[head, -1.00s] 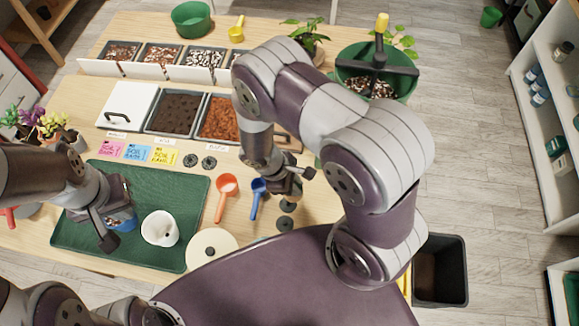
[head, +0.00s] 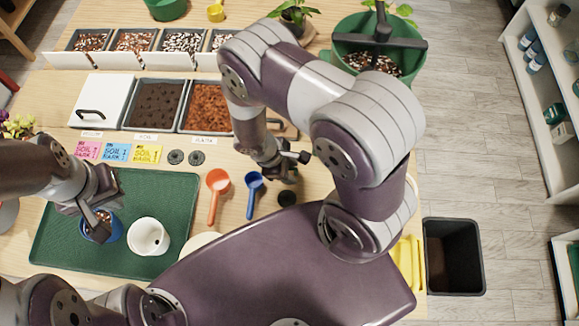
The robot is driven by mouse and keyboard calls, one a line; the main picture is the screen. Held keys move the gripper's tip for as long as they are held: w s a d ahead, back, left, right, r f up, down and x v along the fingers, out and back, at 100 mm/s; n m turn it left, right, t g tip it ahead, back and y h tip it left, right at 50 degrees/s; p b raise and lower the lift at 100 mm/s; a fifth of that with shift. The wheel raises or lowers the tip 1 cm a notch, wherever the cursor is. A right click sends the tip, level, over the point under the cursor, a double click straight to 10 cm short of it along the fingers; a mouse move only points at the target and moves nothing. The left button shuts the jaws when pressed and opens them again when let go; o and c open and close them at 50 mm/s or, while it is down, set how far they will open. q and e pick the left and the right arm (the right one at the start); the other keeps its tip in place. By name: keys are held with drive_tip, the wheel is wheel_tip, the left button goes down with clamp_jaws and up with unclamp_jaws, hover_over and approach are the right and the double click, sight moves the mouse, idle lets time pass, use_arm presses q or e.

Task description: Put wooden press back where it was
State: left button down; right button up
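I cannot make out a wooden press with certainty. A pale round wooden-looking disc (head: 196,243) shows only its upper edge, the rest hidden behind my body. My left gripper (head: 98,226) is down at a blue pot (head: 114,232) with brown mix in it, on the green tray. Whether its fingers hold anything is hidden. My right gripper (head: 288,167) is low over the table, right of the blue scoop (head: 254,184) and just above a small black disc (head: 287,198). Its finger gap is not clear.
A white pot (head: 148,237) stands on the green tray (head: 182,190) beside the blue pot. An orange scoop (head: 217,185), soil bins (head: 155,104) and a large green pot (head: 398,48) stand nearby. A black bin (head: 453,255) is at the right.

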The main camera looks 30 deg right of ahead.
drive_tip(key=v, duration=1.2)
drive_tip(key=d+r+m+t+y, duration=0.3)
drive_tip(key=d+r+m+y, duration=0.1)
drive_tip(key=r+m, duration=0.7)
drive_tip(key=shift+s+d, duration=0.25)
drive_tip(key=shift+s, duration=0.15)
drive_tip(key=shift+s+r, duration=0.1)
